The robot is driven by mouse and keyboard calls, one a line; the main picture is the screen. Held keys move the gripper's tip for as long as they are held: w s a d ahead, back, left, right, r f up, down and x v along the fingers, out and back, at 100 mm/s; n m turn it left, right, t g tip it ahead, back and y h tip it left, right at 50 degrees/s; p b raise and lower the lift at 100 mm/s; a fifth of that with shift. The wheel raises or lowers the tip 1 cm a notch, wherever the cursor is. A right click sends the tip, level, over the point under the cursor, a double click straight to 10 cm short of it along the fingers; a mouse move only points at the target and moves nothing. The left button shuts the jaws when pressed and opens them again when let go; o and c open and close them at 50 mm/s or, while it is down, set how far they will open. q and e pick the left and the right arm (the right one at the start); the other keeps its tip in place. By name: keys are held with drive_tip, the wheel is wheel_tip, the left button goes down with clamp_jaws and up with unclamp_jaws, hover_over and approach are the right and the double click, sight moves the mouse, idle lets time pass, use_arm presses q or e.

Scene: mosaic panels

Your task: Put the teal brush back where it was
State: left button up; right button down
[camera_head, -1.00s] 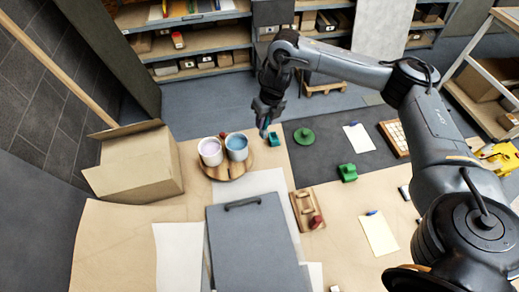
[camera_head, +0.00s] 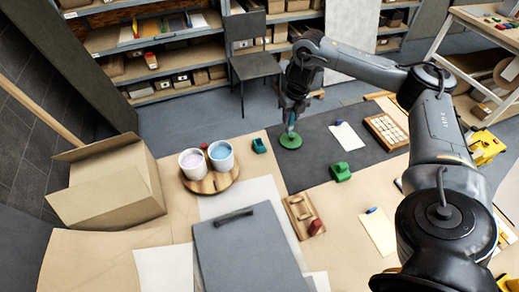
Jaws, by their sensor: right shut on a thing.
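My right gripper (camera_head: 290,124) points down and is shut on a thin teal thing, which I take to be the teal brush (camera_head: 291,129). The brush is small and mostly hidden by the fingers. In the picture its lower end lies over the back edge of a round green disc (camera_head: 291,142) on the dark mat; I cannot tell whether it touches. My left gripper is not in view.
A teal block (camera_head: 259,145) stands left of the disc. Two paint cups (camera_head: 221,157) stand on a round wooden board (camera_head: 211,183). The dark mat (camera_head: 310,170) has bare room.

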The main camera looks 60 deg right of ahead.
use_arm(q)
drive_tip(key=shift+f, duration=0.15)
use_arm(e)
drive_tip(key=shift+s+f, duration=0.1)
drive_tip(key=shift+f, duration=0.25)
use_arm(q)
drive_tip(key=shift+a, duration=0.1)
use_arm(e)
drive_tip(key=w+a+f, duration=0.1)
drive_tip(key=w+f, duration=0.2)
drive_tip(key=w+a+f, duration=0.1)
drive_tip(key=w+f, duration=0.3)
drive_tip(key=w+a+f, duration=0.1)
drive_tip(key=w+f, duration=0.2)
drive_tip(key=shift+w+a+f, duration=0.25)
drive_tip(key=shift+a+f, duration=0.15)
drive_tip(key=shift+f, duration=0.35)
drive_tip(key=shift+f, duration=0.15)
drive_tip(key=c, duration=0.9)
unclamp_jaws()
